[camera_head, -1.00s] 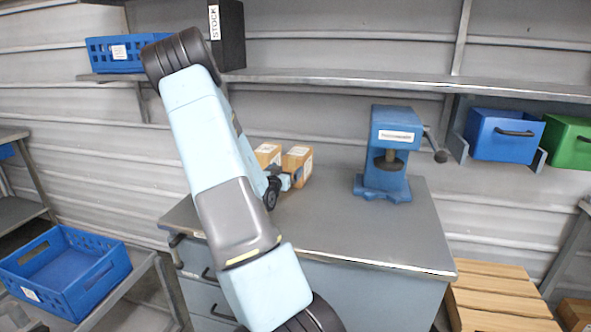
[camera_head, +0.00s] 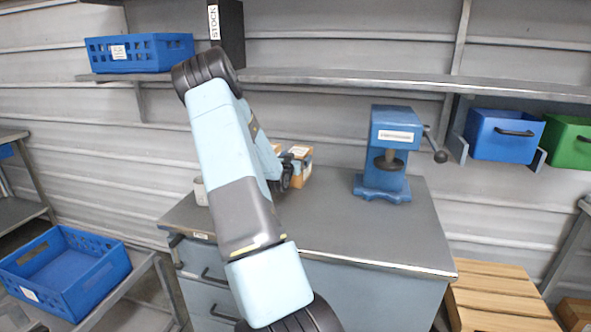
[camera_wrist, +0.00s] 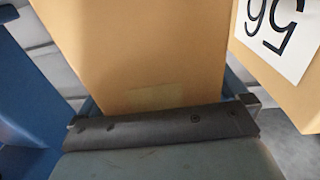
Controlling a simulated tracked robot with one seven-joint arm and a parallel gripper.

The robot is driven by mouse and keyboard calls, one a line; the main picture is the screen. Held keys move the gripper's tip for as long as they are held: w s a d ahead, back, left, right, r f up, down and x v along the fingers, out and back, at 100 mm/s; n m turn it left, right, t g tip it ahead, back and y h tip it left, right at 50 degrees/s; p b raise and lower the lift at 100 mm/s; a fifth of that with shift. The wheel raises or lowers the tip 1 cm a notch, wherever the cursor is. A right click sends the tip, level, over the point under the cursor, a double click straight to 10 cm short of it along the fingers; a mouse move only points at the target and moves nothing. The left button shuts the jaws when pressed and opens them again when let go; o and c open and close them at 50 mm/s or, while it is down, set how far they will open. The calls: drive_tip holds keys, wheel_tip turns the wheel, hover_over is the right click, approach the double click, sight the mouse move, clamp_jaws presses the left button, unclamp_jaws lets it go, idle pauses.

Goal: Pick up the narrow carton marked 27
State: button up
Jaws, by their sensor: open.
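Two tan cartons stand close together on the grey bench (camera_head: 350,228). The right carton (camera_head: 302,158) shows beside my gripper (camera_head: 286,172) in the head view, and the other carton (camera_head: 277,149) is mostly hidden by my arm. In the wrist view a plain tan carton face (camera_wrist: 140,55) fills the middle, just beyond my gripper (camera_wrist: 165,112), which is open. A second carton (camera_wrist: 292,92) at the right edge has a white label with an upside-down number that looks like 56. No 27 is readable in either view.
A blue press (camera_head: 388,150) with a side handle stands to the right on the bench. A pale cylinder (camera_head: 200,190) stands at the bench's left. A shelf (camera_head: 380,79) runs behind. The bench front right is clear. A blue crate (camera_head: 65,270) is at lower left.

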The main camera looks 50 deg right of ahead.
drive_tip(key=shift+w+d, duration=0.1)
drive_tip(key=shift+d, duration=0.1)
drive_tip(key=shift+c, duration=0.4)
drive_tip(key=c, duration=1.1)
